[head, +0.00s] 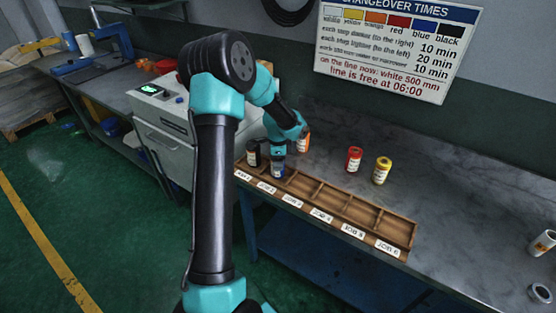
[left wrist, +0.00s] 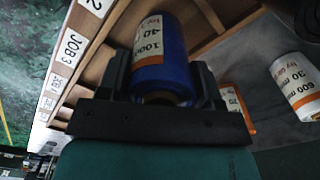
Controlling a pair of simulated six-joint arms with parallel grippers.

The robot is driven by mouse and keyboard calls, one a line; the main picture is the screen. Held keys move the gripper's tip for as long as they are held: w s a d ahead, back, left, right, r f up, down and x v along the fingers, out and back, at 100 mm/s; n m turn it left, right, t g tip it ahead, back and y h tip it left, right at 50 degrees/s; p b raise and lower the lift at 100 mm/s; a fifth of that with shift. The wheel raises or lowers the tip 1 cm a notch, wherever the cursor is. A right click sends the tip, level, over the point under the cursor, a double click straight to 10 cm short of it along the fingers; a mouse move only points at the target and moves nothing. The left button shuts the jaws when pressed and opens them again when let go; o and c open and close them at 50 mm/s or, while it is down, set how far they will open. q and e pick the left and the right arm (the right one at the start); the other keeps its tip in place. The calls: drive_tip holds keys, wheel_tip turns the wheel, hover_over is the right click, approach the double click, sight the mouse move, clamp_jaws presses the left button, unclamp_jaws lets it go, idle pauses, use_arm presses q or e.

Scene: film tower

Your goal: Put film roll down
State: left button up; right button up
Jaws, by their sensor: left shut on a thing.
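My left gripper (head: 278,152) is shut on a blue film roll (head: 278,171), upright at the second compartment from the left of the wooden job rack (head: 398,228). In the left wrist view the blue roll (left wrist: 164,58) sits between the two fingers, close to the rack's dividers; I cannot tell whether it touches the rack floor. A black roll (head: 253,156) stands in the leftmost compartment. The other compartments look empty. An orange roll (head: 304,142), a red roll (head: 354,160) and a yellow roll (head: 381,171) stand on the bench behind the rack. My right gripper is not visible.
A grey machine (head: 162,122) stands left of the rack. A changeover sign (head: 398,45) hangs on the wall.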

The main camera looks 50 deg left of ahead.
use_arm(q)
drive_tip(key=o, duration=1)
wheel_tip(320, 180, up, 12)
drive_tip(key=shift+r, duration=0.1)
idle(0.5)
